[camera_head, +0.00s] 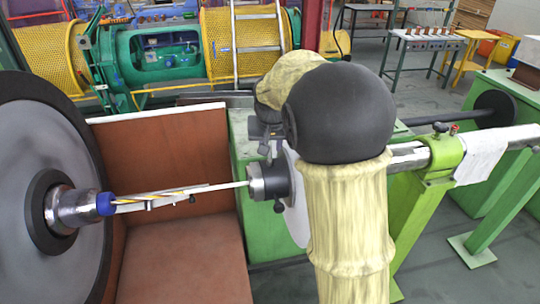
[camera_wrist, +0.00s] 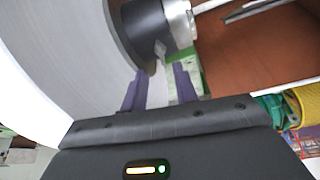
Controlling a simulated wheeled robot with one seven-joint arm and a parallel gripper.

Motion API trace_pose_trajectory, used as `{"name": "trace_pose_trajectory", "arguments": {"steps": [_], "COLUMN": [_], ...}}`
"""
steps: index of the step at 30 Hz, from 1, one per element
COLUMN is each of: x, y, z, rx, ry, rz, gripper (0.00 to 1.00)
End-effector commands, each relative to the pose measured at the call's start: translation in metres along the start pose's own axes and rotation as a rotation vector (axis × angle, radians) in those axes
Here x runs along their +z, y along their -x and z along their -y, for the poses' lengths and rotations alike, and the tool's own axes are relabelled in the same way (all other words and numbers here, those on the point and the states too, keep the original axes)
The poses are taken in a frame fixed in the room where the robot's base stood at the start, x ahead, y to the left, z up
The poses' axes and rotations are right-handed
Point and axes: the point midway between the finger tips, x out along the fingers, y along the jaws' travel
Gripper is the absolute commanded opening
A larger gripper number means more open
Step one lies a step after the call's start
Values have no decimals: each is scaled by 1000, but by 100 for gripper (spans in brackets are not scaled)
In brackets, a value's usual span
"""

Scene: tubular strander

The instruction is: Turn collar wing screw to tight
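A black collar (camera_head: 270,180) sits on the shaft beside a pale disc (camera_head: 297,205), at the right end of the thin rod. A small dark screw (camera_head: 278,206) sticks out under it. In the wrist view the dark collar (camera_wrist: 148,32) is at top centre, with a small grey tab (camera_wrist: 160,47) on its lower side that looks like the wing screw. I cannot tell how tight it is.
A large grey reel (camera_head: 50,180) with a blue-tipped spindle stands left of the brown box (camera_head: 180,260). A green clamp stand (camera_head: 435,160) carries the shaft at right, with a white cloth (camera_head: 482,155) over it. Yellow mesh guards (camera_head: 240,40) are behind.

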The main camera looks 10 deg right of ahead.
Motion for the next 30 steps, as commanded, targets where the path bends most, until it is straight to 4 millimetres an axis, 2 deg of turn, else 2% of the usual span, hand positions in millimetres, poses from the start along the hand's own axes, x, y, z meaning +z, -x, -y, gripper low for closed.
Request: {"name": "trace_pose_trajectory", "arguments": {"steps": [6, 12, 16, 23, 24, 28, 30], "x": [0, 0, 0, 0, 0, 0, 0], "y": [-39, -67, -74, -76, -75, -75, -75], "z": [0, 0, 0, 0, 0, 0, 0], "rx": [1, 0, 0, -1, -1, -1, -1], "ry": [-1, -1, -1, -1, -1, -1, 0], "rz": [4, 2, 0, -1, -1, -1, -1], "gripper": [29, 29, 29, 29, 27, 2, 0]}}
